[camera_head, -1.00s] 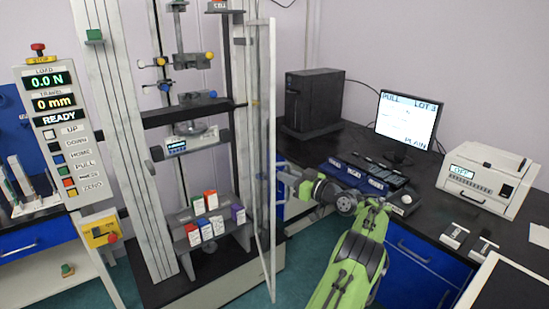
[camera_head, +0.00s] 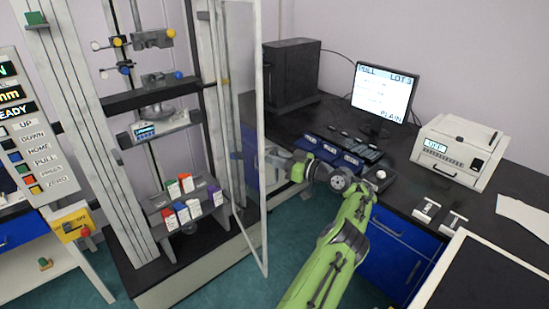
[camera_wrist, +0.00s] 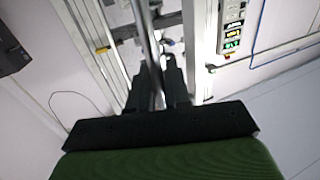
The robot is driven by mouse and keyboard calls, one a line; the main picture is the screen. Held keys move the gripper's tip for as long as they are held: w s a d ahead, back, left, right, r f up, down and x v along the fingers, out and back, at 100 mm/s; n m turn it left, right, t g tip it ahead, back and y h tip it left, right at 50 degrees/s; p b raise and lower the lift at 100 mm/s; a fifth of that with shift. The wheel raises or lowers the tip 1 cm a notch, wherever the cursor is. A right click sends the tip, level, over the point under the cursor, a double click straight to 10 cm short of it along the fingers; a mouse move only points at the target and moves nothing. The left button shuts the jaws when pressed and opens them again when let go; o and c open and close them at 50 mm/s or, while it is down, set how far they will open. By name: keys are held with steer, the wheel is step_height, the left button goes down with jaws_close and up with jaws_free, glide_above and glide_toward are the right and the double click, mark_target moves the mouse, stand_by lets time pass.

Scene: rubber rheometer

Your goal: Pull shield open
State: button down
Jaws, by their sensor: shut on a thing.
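The shield (camera_head: 264,225) is a tall clear panel in a pale frame, hinged on the right side of the test machine. It stands swung out from the machine's front, angled toward the camera. My gripper (camera_head: 271,157) is at the shield's outer upright edge, about mid-height, and its tips are partly hidden there. In the wrist view my gripper (camera_wrist: 158,80) has its dark fingers close together on a narrow upright bar of the shield (camera_wrist: 150,45). The exact grip contact is hard to see.
The test machine's lower shelf (camera_head: 160,202) holds several small coloured boxes. A dark bench with a monitor (camera_head: 385,95), a computer tower (camera_head: 292,75) and a white instrument (camera_head: 455,150) stands to the right, close to my arm. Teal floor is clear before the shield.

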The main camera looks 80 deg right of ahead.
steer(key=c, duration=1.3)
jaws_free()
steer(key=v, duration=1.6)
steer(key=shift+w, duration=0.1)
